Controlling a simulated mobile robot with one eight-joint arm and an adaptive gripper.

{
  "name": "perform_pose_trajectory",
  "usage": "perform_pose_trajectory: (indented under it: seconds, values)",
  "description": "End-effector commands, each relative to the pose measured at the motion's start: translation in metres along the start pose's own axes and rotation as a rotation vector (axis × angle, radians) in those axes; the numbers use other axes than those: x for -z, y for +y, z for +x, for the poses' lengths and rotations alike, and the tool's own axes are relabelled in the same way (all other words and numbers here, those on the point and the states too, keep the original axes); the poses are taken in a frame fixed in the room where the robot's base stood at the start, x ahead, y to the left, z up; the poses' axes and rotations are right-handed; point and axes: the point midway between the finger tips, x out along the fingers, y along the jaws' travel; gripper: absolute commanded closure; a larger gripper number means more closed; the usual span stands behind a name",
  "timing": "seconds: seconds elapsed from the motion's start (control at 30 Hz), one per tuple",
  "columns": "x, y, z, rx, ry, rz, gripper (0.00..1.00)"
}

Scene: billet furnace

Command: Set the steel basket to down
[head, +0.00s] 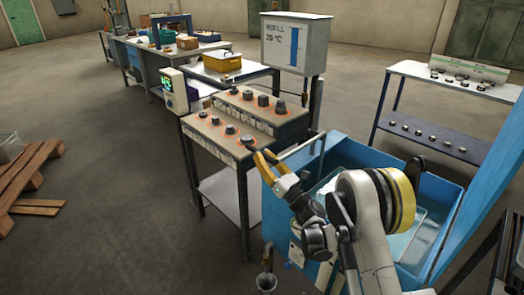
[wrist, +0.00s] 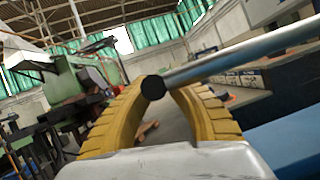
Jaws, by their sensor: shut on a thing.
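A blue tank (head: 345,150) stands at the right of the head view, with a pale surface (head: 428,212) partly showing inside. I cannot make out the steel basket itself; my arm hides much of the tank's inside. A grey metal bar (head: 303,145) rises over the tank's left rim and points toward my gripper (head: 268,160). In the wrist view the bar (wrist: 230,63) runs in from the right and its black end cap (wrist: 153,88) sits between the yellow fingers. My gripper (wrist: 163,92) is shut on the bar near this end.
Control boxes with dark knobs (head: 232,133) stand on a bench close to the left of my gripper. A white refill box (head: 295,42) stands behind the tank. A shelf rack (head: 445,75) is at the back right.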

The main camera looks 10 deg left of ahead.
Motion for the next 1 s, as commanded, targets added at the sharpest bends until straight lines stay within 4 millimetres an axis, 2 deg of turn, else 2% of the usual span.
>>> perform_pose_trajectory:
  seconds: [0.17,0.2,0.27,0.3,0.57,0.67,1.0]
  values:
    - [0.001,0.0,0.001,0.0,0.002,-0.001,1.0]
    - [0.001,0.0,0.001,0.001,0.002,-0.001,0.82]
    - [0.001,0.0,0.001,0.001,0.002,-0.001,0.63]
    - [0.001,0.0,0.001,0.001,0.002,-0.001,0.59]
    - [0.0,0.0,0.0,0.001,0.001,0.0,0.59]
    - [0.0,-0.001,-0.006,0.002,0.001,0.0,0.59]
    - [0.0,0.0,-0.062,0.002,0.001,-0.001,0.59]
